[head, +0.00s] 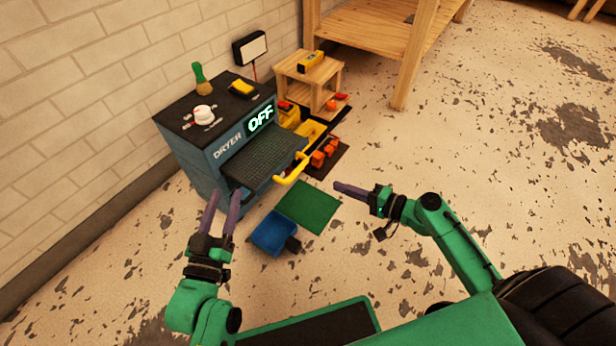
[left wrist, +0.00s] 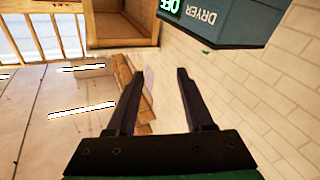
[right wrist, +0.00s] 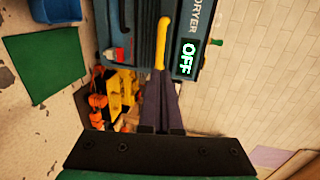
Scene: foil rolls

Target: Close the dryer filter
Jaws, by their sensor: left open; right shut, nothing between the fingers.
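The dryer (head: 205,150) is a dark blue-grey cabinet against the brick wall, its display reading OFF. Its filter (head: 260,158), a dark mesh drawer with a yellow handle (head: 292,169), sticks out of the front. In the right wrist view the handle (right wrist: 162,45) rises just beyond the fingertips. My right gripper (head: 340,186) is shut and empty, to the right of the handle; contact with it cannot be told. My left gripper (head: 224,196) is open and empty, in front of the dryer's lower left side. The left wrist view shows the dryer (left wrist: 215,22) at the top.
A green mat (head: 308,207) and a blue bin (head: 270,236) lie on the floor in front. Orange items (head: 322,153) and yellow bins (head: 308,132) stand right of the dryer, near a small wooden table (head: 308,75). A brush (head: 200,78) stands on top. The floor at right is clear.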

